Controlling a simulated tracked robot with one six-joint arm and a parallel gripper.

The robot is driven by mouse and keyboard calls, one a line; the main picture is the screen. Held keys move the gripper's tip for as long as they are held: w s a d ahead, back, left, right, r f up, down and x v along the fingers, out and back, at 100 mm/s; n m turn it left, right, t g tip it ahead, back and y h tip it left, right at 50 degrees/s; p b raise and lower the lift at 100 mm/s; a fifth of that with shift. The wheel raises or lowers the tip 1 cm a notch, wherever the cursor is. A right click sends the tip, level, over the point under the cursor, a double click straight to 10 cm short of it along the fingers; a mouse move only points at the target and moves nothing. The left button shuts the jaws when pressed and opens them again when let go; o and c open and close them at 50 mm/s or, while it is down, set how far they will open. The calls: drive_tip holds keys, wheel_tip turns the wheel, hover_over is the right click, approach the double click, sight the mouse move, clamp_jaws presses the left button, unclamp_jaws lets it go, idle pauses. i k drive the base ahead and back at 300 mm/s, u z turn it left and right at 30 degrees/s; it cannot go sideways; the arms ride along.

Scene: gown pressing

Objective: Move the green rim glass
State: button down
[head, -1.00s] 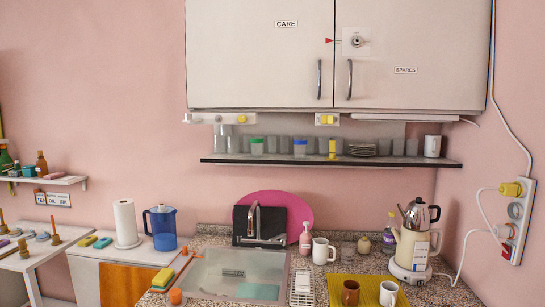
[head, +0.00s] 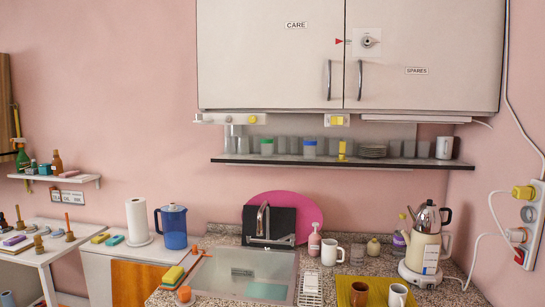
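The green rim glass (head: 267,147) stands on the long dark wall shelf (head: 225,159) under the cabinet, left of the shelf's middle. It looks like a clear glass with a green band. A glass with a blue band (head: 309,149) stands to its right, with plain glasses between and around them. My gripper is not in view.
The wall cabinet (head: 270,60) hangs close above the shelf. Below are a sink (head: 240,270), a tap (head: 263,218), a pink round tray (head: 308,213) and a kettle (head: 425,240). A blue jug (head: 173,228) and paper roll (head: 138,220) stand left.

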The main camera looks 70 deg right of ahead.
sight(267, 143)
drive_tip(key=z, duration=1.2)
drive_tip(key=i, duration=0.55)
drive_tip(key=z, duration=0.05)
